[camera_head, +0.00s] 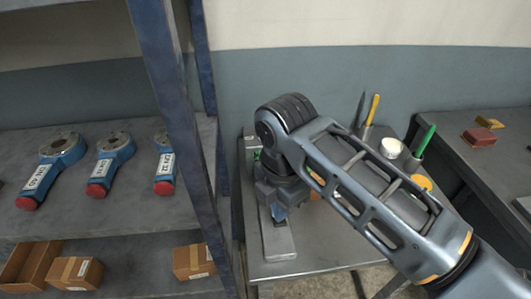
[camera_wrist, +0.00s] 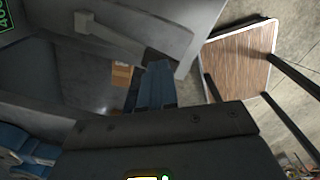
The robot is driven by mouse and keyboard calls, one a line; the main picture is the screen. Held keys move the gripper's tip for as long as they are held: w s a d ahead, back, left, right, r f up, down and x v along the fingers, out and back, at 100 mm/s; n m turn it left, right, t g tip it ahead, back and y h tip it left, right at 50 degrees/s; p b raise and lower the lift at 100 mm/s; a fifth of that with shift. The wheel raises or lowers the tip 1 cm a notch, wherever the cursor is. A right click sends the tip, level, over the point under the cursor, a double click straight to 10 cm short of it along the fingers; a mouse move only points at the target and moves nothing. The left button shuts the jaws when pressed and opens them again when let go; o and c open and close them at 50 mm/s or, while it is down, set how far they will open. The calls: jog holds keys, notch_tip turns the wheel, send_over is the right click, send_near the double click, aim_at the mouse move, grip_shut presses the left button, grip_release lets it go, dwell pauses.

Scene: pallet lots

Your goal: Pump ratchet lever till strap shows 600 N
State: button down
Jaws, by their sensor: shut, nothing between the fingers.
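My gripper (camera_head: 278,212) points down over the left part of the small grey bench in the head view, with its blue fingers together and empty. The shut fingers also show in the wrist view (camera_wrist: 154,86). A long grey base plate (camera_head: 279,243) lies under and in front of them. In the wrist view a grey bar with a block at its end (camera_wrist: 130,34) lies beyond the fingertips; I cannot tell if it is the ratchet lever. A green-lit display (camera_wrist: 7,18) is cut off at the upper left corner, its reading illegible. My arm hides most of the fixture and strap.
A blue shelf post (camera_head: 165,85) stands close left of my gripper. The shelf holds blue tools with red ends (camera_head: 110,165) and cardboard boxes (camera_head: 75,272). Cups with tools (camera_head: 368,125) stand behind my arm. A wood-topped stool (camera_wrist: 240,58) shows in the wrist view.

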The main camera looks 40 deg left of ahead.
notch_tip(320, 180, up, 6)
jog(key=p, duration=0.3)
jog(key=shift+w+a+r, duration=0.15)
jog(key=shift+r, duration=0.05)
dwell(1.3)
